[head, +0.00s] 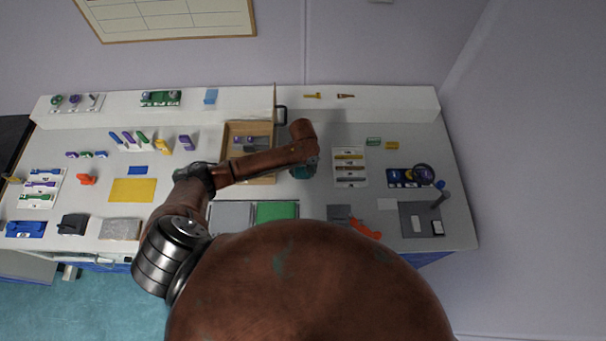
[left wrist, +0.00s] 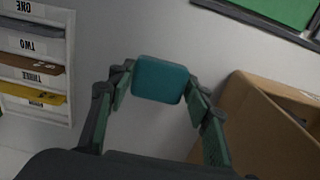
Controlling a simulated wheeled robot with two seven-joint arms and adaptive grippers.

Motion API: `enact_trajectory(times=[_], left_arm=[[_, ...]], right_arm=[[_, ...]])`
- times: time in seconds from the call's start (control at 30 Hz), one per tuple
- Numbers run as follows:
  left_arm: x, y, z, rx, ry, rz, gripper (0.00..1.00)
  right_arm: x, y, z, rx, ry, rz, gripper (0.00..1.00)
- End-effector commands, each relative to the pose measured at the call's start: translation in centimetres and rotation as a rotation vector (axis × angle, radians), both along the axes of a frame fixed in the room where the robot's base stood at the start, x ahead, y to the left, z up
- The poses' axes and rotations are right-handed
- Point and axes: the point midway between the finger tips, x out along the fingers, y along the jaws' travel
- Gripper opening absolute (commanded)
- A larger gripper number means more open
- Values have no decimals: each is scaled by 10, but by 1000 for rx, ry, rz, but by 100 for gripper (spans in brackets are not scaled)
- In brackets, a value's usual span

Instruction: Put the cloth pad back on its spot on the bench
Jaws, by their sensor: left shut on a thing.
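The cloth pad is a small teal rounded square. In the left wrist view the pad (left wrist: 160,79) sits between the two fingers of my left gripper (left wrist: 158,85), which is shut on it. In the head view the pad (head: 300,172) shows only partly at the end of my left arm, between the wooden box and the labelled rack. My left gripper (head: 310,168) is mostly hidden there by the arm. The bench (head: 330,205) is pale grey beneath it. I cannot make out a marked spot for the pad. My right gripper is not in view.
An open wooden box (head: 262,128) stands close to the left gripper, also in the wrist view (left wrist: 235,95). A labelled rack (head: 349,183) with coloured strips stands on the other side. A green mat (head: 277,212) lies nearer me. Bare bench lies between box and rack.

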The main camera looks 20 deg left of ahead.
Motion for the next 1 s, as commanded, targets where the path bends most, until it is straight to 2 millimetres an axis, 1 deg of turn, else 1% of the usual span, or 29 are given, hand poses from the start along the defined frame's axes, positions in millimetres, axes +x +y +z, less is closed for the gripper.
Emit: enact_trajectory(times=[0.1, 0.2, 0.57, 0.6, 0.83, 1.0], left_arm=[[-1, 0, -18, 0, 4, 1, 23], [0, 1, -27, 1, 0, 0, 23], [0, 0, -31, 0, 0, 0, 23], [0, 0, -31, 0, 0, -1, 47], [0, 0, -31, 0, 0, 0, 63], [0, 0, -31, 0, 0, 0, 64]], right_arm=[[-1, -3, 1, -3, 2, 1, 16], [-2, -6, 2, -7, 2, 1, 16], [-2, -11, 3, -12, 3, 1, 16], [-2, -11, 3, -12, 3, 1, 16], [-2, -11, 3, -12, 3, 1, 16], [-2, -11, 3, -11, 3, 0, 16]])
